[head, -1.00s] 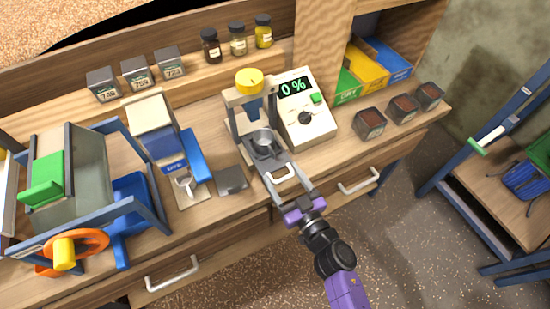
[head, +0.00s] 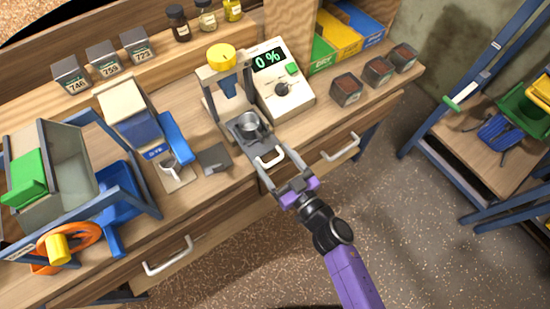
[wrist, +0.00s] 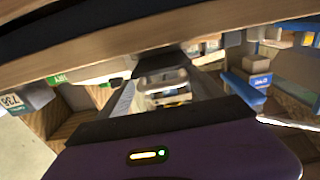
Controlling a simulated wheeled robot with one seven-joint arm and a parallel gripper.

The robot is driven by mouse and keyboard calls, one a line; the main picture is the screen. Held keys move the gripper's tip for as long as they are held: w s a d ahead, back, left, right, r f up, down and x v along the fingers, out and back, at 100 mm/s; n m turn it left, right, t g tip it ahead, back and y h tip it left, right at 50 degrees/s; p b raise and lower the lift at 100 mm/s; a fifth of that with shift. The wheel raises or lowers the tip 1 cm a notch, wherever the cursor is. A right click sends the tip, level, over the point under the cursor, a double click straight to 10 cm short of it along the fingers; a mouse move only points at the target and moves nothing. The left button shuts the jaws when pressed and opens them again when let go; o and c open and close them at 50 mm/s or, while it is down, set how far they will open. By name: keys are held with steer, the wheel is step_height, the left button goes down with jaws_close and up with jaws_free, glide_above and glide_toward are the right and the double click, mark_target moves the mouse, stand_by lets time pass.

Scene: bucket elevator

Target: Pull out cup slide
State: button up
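The cup slide (head: 243,130) is a dark tray under the dispenser frame, with a grey metal cup (head: 249,124) on it. A pale arched handle (head: 270,158) is at its front. My gripper (head: 271,158) reaches in from the front, its two long grey fingers on either side of the handle. The fingers stand apart by about the handle's width and appear to hold it. The handle also shows between the fingers in the wrist view (wrist: 165,78). Any thin gap at the fingers is too small to make out. The slide juts toward the counter's front edge.
The yellow-topped dispenser frame (head: 221,56) stands over the slide's rear. A control box (head: 283,85) reading 0 % is on its right. A dark flat block (head: 214,159) lies to the left. Drawer handles (head: 340,149) project below the counter. The floor in front is clear.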

steer(key=shift+s, duration=0.1)
steer(key=v, duration=0.7)
steer(key=shift+s+d+b, duration=0.2)
steer(key=shift+s+b, duration=0.05)
steer(key=shift+b, duration=0.05)
stand_by(0.3)
steer(key=s+d+r+m+h, duration=0.2)
steer(key=s+d+r, duration=0.3)
steer(key=s, duration=0.3)
steer(key=s+d+r+m+h, duration=0.2)
steer(key=s+d+r+h, duration=0.2)
steer(key=s, duration=0.5)
steer(key=s+d+r+m+h, duration=0.2)
steer(key=s+d+r+h, duration=0.2)
steer(key=s, duration=0.5)
step_height(320, 180, up, 3)
steer(key=d, duration=0.2)
steer(key=shift+d+f+m, duration=0.2)
steer(key=shift+d+m, duration=0.15)
steer(key=shift+m, duration=0.05)
